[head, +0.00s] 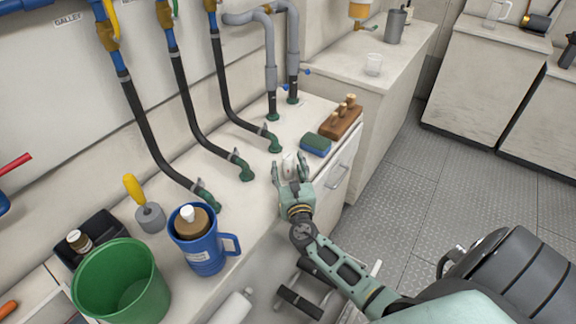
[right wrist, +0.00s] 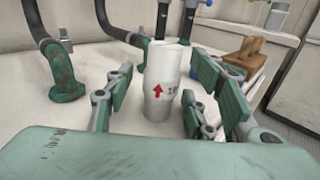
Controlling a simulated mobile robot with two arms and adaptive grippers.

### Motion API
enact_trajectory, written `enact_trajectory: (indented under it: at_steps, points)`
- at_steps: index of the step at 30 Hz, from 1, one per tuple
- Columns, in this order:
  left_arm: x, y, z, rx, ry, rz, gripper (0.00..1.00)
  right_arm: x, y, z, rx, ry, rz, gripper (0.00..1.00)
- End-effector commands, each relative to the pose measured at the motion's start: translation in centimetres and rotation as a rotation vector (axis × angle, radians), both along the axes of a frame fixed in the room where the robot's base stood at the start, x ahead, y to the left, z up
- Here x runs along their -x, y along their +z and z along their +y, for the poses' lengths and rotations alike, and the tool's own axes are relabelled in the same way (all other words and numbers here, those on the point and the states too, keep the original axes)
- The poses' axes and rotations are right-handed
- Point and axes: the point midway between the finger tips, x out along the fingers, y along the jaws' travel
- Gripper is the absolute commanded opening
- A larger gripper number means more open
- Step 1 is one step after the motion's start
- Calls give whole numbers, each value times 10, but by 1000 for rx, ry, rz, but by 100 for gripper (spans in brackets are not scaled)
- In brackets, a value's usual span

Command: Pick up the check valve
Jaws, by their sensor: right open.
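The check valve (right wrist: 161,85) is a white cylinder with a red arrow and dark print. It stands upright on the white counter, and in the head view it shows as a small white piece (head: 288,160) between my fingers. My right gripper (head: 290,170) is open, with one finger on each side of the valve. In the right wrist view the gripper (right wrist: 158,98) shows a gap beside the valve on the left; the right finger is closer to it. My left gripper is not in view.
Green pipe elbows with black hoses (head: 240,165) stand left of the valve. A blue-green sponge (head: 315,145) and a wooden block with pegs (head: 341,121) lie to its right. A blue jug (head: 203,250) and green bucket (head: 121,287) stand nearer the left.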

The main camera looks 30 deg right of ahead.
Motion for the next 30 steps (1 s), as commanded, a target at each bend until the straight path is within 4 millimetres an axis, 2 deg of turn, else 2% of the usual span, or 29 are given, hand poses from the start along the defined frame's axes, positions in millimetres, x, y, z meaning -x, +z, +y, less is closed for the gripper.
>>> enact_trajectory:
  at_steps: [3,9,26,30]
  points:
    - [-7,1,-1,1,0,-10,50,-6,0,-3,1,0,0,50]
    - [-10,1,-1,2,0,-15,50,-6,-1,-3,0,0,1,50]
    - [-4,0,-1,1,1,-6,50,-6,-1,-3,0,0,1,1]
    - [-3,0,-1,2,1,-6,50,-6,0,-3,0,0,1,0]
